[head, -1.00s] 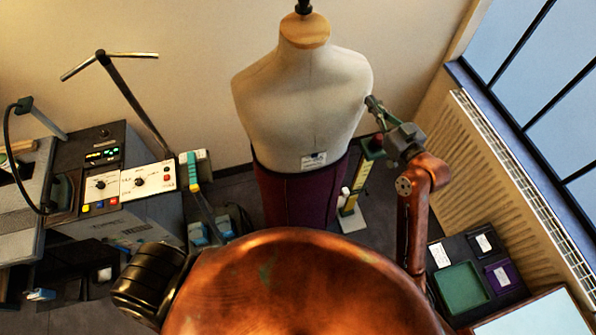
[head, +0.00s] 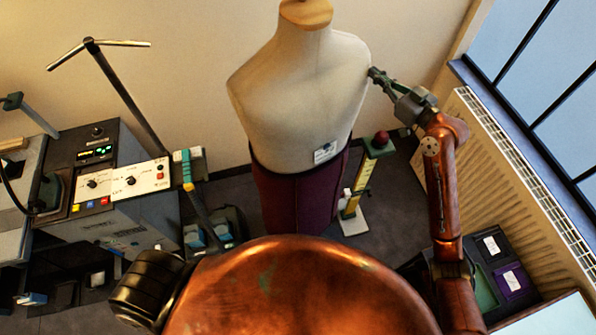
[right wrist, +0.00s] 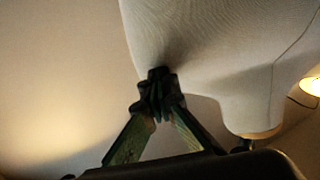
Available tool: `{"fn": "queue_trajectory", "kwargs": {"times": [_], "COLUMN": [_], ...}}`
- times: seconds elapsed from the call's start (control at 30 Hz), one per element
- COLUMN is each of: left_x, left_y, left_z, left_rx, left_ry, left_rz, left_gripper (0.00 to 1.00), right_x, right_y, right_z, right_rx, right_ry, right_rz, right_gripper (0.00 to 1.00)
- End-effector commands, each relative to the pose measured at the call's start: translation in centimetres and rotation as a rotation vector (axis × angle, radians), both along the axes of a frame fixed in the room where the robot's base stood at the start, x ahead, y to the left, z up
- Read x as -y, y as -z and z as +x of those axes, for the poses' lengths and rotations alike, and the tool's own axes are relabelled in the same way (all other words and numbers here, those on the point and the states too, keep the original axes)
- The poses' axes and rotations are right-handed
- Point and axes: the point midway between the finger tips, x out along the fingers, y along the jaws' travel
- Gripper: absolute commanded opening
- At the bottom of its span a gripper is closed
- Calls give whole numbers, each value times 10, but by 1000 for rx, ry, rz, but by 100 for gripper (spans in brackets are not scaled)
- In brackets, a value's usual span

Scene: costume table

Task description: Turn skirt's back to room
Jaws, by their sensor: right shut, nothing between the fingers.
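A pale dress form (head: 295,95) stands before the wall with a wooden neck cap (head: 306,13). It wears a dark purple skirt (head: 298,200) below its waist, and its lower part is hidden by my copper body. A small white label (head: 326,152) sits at the right of its waist front. My right gripper (head: 374,74) is shut and empty, its tips at the form's right shoulder edge. In the right wrist view the closed fingertips (right wrist: 158,78) press against or lie very close to the pale form (right wrist: 225,50). My left gripper is out of view.
A grey control unit (head: 125,185) with knobs and a T-shaped bar (head: 125,90) stand at left. Trays (head: 500,265) lie lower right, by the radiator (head: 520,165) and window.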

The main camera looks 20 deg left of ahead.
Motion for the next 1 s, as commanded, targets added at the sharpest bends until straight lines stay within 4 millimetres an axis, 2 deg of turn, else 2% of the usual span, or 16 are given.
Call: {"fn": "queue_trajectory", "kwargs": {"times": [0.13,0.47,0.73,1.0], "left_x": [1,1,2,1], "left_y": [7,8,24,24], "left_z": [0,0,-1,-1], "left_rx": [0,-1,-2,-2], "left_ry": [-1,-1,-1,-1], "left_rz": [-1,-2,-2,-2], "left_gripper": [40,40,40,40], "right_x": [-8,-11,-26,-28], "right_y": [0,-1,2,1], "right_z": [10,13,38,41], "right_rx": [1,1,1,-1], "right_ry": [-4,-5,-4,-4], "right_rz": [1,1,1,1], "right_gripper": [0,0,0,0]}}
